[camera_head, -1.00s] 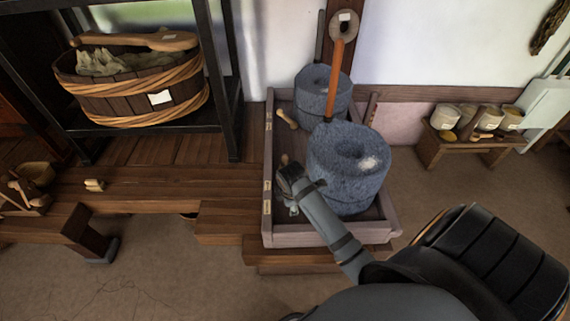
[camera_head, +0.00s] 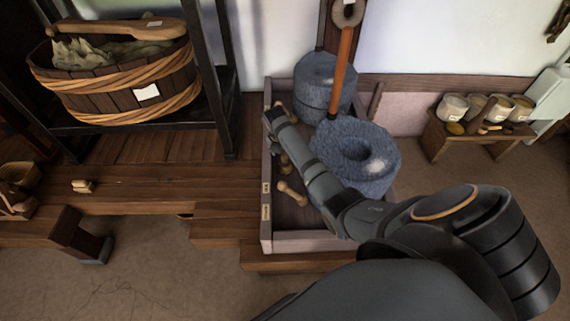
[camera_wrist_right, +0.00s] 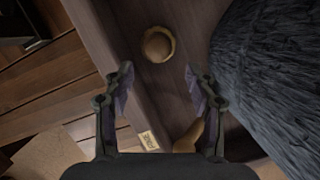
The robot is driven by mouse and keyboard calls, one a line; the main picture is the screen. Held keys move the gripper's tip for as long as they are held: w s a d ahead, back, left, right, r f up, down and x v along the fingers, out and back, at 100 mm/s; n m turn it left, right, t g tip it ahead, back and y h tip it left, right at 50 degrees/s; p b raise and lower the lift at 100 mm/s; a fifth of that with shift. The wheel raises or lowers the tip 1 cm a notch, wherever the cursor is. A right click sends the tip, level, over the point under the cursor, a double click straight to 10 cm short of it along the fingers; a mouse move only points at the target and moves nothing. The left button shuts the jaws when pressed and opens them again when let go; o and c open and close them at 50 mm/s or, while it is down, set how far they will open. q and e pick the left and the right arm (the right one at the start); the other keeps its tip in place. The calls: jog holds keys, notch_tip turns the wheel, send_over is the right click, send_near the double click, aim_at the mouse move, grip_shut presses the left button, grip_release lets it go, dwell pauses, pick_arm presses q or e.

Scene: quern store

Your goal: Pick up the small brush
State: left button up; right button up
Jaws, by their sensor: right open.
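My right gripper (camera_head: 275,117) reaches over the left side of the wooden tray (camera_head: 300,242), beside the dark blue-grey round stones (camera_head: 355,158). In the right wrist view the gripper (camera_wrist_right: 159,74) is open and empty. Just ahead, between the line of its fingers, is a small round tan-brown piece with a pale rim (camera_wrist_right: 158,45), perhaps the small brush seen end-on; I cannot tell for sure. A wooden knobbed piece (camera_head: 291,193) lies in the tray nearer me; a tan wooden piece (camera_wrist_right: 188,138) shows by the right finger. My left gripper is out of view.
An orange-brown upright handle (camera_head: 341,70) rises from the stones. A wooden tub (camera_head: 100,85) stands on a black-framed shelf at left. A small pale piece (camera_head: 82,186) lies on the plank platform. A low bench (camera_head: 440,135) with pots stands at right.

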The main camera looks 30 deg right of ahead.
aim_at(285, 162)
jog(key=shift+d+f, duration=0.1)
jog(key=shift+f, duration=0.2)
jog(key=f, duration=0.1)
jog(key=w+d+f+b, duration=0.1)
jog(key=f, duration=0.1)
jog(key=w+f+b, duration=0.1)
jog(key=shift+d+f, duration=0.2)
jog(key=shift+d, duration=0.15)
jog(key=shift+f, duration=0.15)
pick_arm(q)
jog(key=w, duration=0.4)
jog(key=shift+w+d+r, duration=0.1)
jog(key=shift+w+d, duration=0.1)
pick_arm(e)
grip_shut()
